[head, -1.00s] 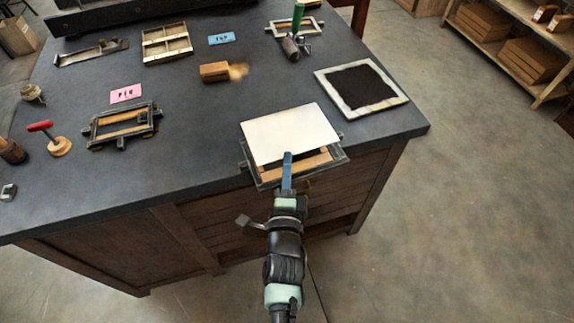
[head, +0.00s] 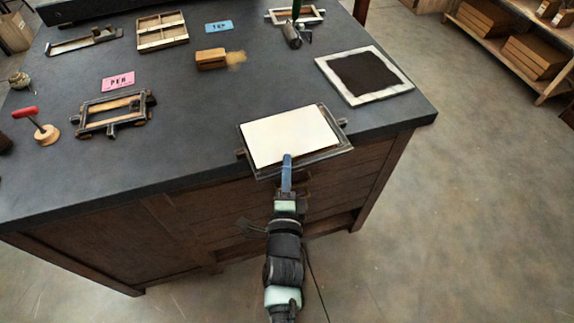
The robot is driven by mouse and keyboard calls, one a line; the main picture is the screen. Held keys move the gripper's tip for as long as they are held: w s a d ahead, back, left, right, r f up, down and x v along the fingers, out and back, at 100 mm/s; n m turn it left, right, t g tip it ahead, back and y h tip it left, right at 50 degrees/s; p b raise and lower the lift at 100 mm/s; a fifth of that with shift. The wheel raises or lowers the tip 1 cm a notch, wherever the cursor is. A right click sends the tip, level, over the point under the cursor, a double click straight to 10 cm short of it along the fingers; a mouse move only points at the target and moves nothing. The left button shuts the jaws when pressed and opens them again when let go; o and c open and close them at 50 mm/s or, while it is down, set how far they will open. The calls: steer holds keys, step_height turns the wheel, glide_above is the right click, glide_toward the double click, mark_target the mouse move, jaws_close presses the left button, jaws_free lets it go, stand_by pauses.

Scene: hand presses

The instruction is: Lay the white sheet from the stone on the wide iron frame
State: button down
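The white sheet (head: 290,136) lies over the wide iron frame (head: 325,155) at the bench's near edge, looking flat and inside its dark rim. Whether it touches all over cannot be told. My gripper (head: 287,160) is at the middle of the sheet's near edge, its blue fingers overlapping that edge and seemingly shut on it. The underside of the grip is hidden. The stone (head: 405,84), a pale-bordered slab with a black middle, lies bare to the right.
A smaller dark frame (head: 88,130) and a red-handled tool (head: 44,133) are at left. A pink card (head: 118,82), a wooden block (head: 211,59) and a compartment tray (head: 162,42) stand farther back. The bench top between is clear.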

steer(key=shift+f, duration=0.1)
steer(key=c, duration=1)
jaws_free()
steer(key=shift+s, duration=0.1)
steer(key=shift+o, duration=0.3)
steer(key=shift+s, duration=0.1)
steer(key=shift+s+a+p, duration=0.1)
steer(key=shift+s+p, duration=0.35)
steer(key=shift+s, duration=2.35)
